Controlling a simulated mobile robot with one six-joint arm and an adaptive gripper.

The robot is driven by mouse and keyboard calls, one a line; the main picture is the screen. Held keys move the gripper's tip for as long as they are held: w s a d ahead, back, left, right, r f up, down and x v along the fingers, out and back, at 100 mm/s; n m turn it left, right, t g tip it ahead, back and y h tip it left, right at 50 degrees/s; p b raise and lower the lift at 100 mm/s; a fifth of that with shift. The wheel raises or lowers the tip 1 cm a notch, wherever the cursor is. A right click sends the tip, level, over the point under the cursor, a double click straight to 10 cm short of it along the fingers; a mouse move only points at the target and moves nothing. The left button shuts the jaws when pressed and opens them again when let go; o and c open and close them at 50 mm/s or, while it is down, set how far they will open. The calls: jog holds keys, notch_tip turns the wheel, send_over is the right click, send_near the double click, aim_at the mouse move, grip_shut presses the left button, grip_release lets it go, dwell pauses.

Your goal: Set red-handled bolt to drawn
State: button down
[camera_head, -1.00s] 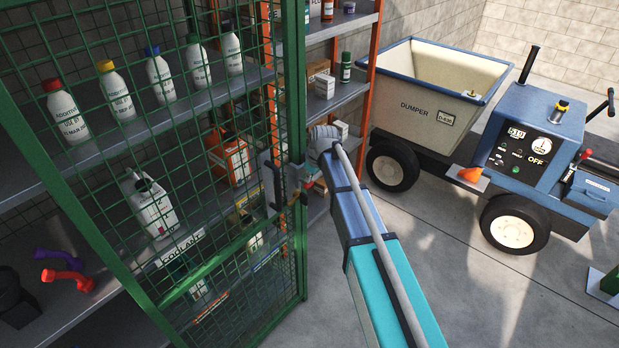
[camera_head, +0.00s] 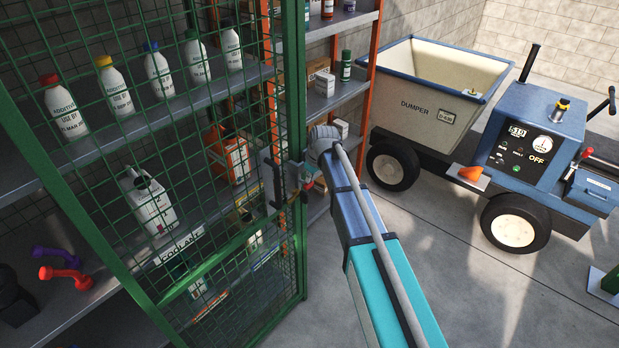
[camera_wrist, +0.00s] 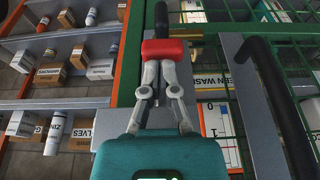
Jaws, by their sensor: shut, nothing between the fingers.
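The red handle (camera_wrist: 165,48) of the bolt shows in the wrist view, on a dark rod in front of a green post. My gripper (camera_wrist: 159,65) is shut and empty, with its fingertips at the near edge of the red handle. I cannot tell whether they touch it. In the head view my gripper is mostly hidden by my wrist, beside the latch plate (camera_head: 268,180) on the green mesh door (camera_head: 297,250).
A dark pull bar (camera_wrist: 278,105) stands right of my fingers in the wrist view. Orange-framed shelves (camera_head: 368,70) with boxes are behind the door's edge.

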jog(key=shift+r+p, duration=2)
jog(key=shift+r, duration=0.25)
jog(key=p+v, duration=0.8)
jog(key=v, duration=0.1)
jog(key=shift+p, duration=0.35)
jog(key=shift+s+d, duration=0.15)
jog(key=s+d+f+m+g+h+b, duration=0.1)
jog(key=s+d+f+m+b, duration=0.4)
jog(key=s+d, duration=0.4)
jog(key=s+d+f+m+g+h+b, duration=0.1)
jog(key=s+d+f+m+b, duration=0.4)
jog(key=s+d, duration=0.4)
jog(key=s+f+b, duration=0.1)
jog(key=s, duration=0.4)
jog(key=shift+f+h, duration=0.3)
jog(key=shift+f, duration=0.05)
jog(key=shift+w+d, duration=0.1)
